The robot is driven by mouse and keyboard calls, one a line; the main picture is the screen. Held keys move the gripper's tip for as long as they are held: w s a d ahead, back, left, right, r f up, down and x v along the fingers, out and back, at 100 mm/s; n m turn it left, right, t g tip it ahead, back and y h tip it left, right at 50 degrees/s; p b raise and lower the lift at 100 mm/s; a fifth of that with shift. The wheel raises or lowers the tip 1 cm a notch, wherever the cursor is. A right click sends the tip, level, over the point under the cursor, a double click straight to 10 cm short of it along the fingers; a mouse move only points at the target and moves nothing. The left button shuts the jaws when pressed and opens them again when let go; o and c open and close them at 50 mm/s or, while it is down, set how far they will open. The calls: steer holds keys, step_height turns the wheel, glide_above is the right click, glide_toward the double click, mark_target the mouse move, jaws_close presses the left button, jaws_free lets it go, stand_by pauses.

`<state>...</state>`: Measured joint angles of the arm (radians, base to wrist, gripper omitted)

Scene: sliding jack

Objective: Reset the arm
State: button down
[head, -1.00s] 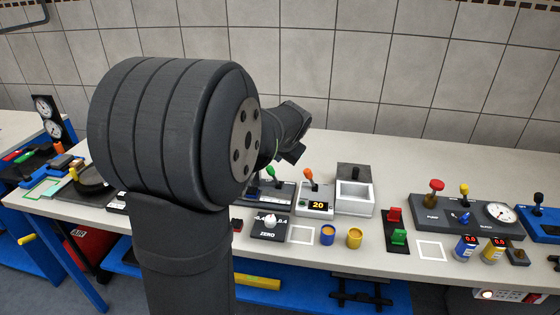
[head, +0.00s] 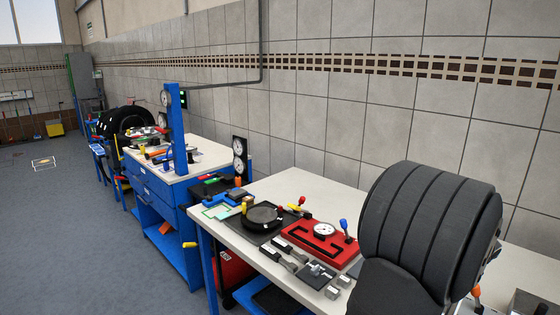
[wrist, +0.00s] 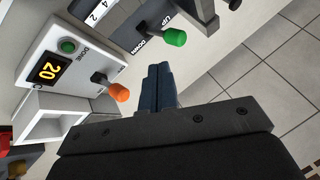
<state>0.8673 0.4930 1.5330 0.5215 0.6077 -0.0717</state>
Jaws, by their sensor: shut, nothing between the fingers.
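My gripper (wrist: 163,84) shows in the wrist view with its two dark blue fingers together and nothing between them. It is in the air in front of the wall side of the bench. A green-knobbed lever (wrist: 174,37) marked UP and DOWN is above the fingers. The fingers appear apart from both knobs. In the head view my arm fills the lower right and my gripper is not seen.
In the head view a red plate with a slot and gauge (head: 323,236) and a black round turntable (head: 263,216) stand on the bench. A blue workbench (head: 165,205) stands further left. The floor (head: 70,240) at left is mostly clear. A tiled wall (wrist: 265,90) shows in the wrist view.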

steer(key=w+f, duration=0.4)
steer(key=shift+w+d, duration=0.15)
steer(key=shift+w, duration=0.05)
steer(key=c, duration=1.1)
jaws_free()
steer(key=o, duration=0.3)
steer(key=shift+s, duration=0.1)
steer(key=o, duration=0.4)
steer(key=shift+s+d+f+m, duration=0.15)
steer(key=shift+s+d+m, duration=0.15)
steer(key=shift+m, duration=0.1)
steer(key=o, duration=0.4)
steer(key=s+d+m+t+y, duration=0.1)
steer(key=s+d+m+y, duration=0.2)
steer(key=s+m, duration=0.3)
steer(key=m, duration=0.2)
steer(key=shift+d+m+y, duration=0.3)
steer(key=shift+d+m, duration=0.1)
steer(key=s+d+r+m+t+y, duration=0.3)
steer(key=s+d+r+m, duration=0.15)
steer(key=s+m, duration=0.35)
steer(key=w+a+f+m, duration=0.1)
steer(key=w+a+f, duration=0.3)
steer(key=w, duration=0.4)
steer(key=shift+w+f, duration=0.2)
steer(key=shift+w, duration=0.2)
